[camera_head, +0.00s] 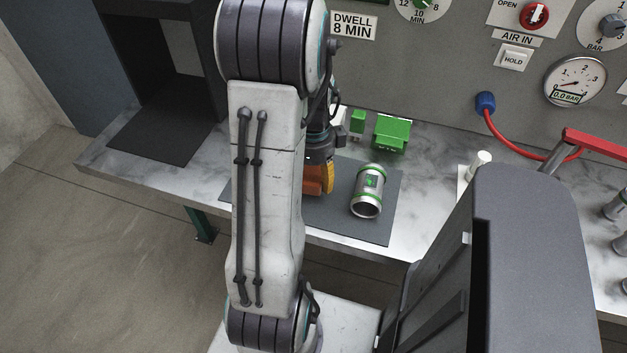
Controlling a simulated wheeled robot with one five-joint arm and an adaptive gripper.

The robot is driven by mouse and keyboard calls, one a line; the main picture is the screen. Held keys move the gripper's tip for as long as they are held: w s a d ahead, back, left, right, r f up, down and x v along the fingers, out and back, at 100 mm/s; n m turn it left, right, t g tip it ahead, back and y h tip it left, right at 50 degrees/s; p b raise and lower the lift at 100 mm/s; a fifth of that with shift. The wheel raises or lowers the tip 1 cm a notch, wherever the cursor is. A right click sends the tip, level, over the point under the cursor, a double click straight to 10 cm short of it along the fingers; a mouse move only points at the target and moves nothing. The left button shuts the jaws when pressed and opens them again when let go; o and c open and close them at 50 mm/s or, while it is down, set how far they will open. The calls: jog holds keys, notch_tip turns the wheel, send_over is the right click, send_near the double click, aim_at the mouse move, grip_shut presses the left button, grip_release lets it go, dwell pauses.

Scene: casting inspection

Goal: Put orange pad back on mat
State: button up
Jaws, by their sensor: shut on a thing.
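The orange pad (318,180) shows partly from behind my white arm link, just below my gripper (322,158). My gripper is mostly hidden by the arm; it is shut on the orange pad. The dark grey mat (378,227) lies on the marbled bench, and the pad is over its middle-left part. I cannot tell whether the pad touches the mat. A silver cylinder (367,192) with green bands stands or leans on the mat, to the right of the pad.
Green blocks (391,132) sit behind the mat near the control panel. A dark open box (186,85) stands at the left. A white post (479,164), a red hose (510,147) and a red lever (595,142) are at the right. Bare bench (430,165) lies right of the mat.

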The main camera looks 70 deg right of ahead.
jog(key=shift+f, duration=0.9)
jog(key=shift+f, duration=0.1)
jog(key=shift+f+b, duration=0.35)
jog(key=shift+b, duration=0.05)
jog(key=shift+f, duration=0.1)
jog(key=o, duration=1.2)
